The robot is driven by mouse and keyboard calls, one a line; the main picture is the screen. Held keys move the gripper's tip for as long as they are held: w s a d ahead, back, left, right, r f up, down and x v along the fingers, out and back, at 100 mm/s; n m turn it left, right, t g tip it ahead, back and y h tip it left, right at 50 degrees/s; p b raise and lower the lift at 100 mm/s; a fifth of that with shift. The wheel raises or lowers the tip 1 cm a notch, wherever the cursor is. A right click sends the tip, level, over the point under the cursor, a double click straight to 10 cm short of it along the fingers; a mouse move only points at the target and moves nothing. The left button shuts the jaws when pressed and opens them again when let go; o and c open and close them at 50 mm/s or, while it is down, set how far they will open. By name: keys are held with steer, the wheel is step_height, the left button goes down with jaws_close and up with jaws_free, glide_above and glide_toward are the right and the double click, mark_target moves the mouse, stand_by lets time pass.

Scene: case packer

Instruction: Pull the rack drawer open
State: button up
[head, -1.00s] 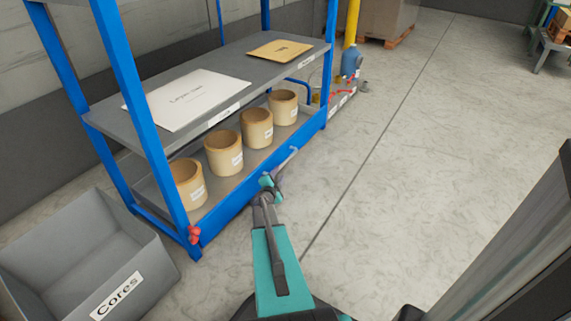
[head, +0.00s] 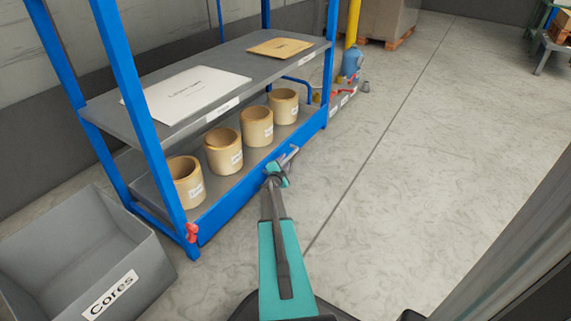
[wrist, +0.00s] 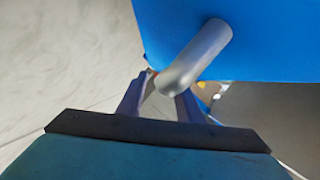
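The rack drawer (head: 228,204) is the low tray of the blue rack, with a blue front and several tan cores in it. Its front also shows in the wrist view (wrist: 270,40). A grey bar handle (wrist: 200,52) sticks out from the blue front; in the head view the handle (head: 289,155) is partly hidden by my gripper. My gripper (head: 278,176) is at the handle. In the wrist view its two dark fingers (wrist: 160,98) are apart, with the handle's rounded end between or just over them. I cannot tell whether they touch it.
A grey shelf (head: 170,60) above the drawer carries a white sheet (head: 190,93) and a brown envelope (head: 280,48). A grey bin labelled "Cores" (head: 120,262) stands at the lower left.

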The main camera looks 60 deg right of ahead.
steer(key=shift+b+x, duration=0.3)
steer(key=shift+x, duration=0.9)
jaws_close()
steer(key=shift+a, duration=0.1)
